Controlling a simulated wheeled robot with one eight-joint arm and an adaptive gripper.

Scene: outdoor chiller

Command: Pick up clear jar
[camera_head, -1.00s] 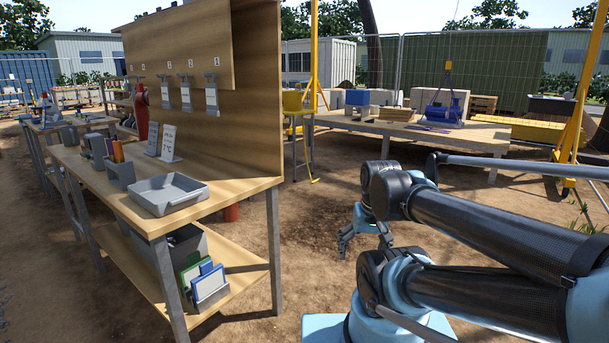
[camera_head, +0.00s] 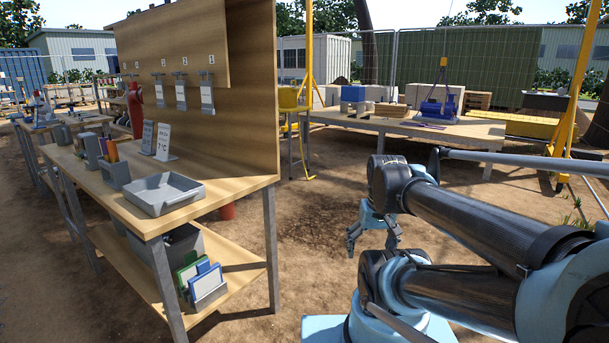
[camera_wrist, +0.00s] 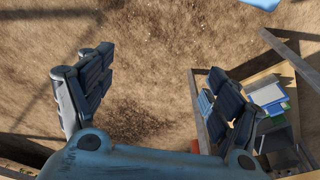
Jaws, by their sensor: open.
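I cannot make out a clear jar in either view. My gripper (camera_head: 373,238) hangs over the bare dirt to the right of the near wooden workbench (camera_head: 222,195). In the wrist view my gripper (camera_wrist: 155,95) has its two fingers wide apart, with only dirt between them. It is open and empty.
The workbench holds a grey tray (camera_head: 165,193), a pen holder (camera_head: 115,170) and small signs. Its lower shelf holds a bin with folders (camera_head: 205,283). A long table (camera_head: 400,124) with a blue machine (camera_head: 438,108) stands behind. Dirt ground lies open between them.

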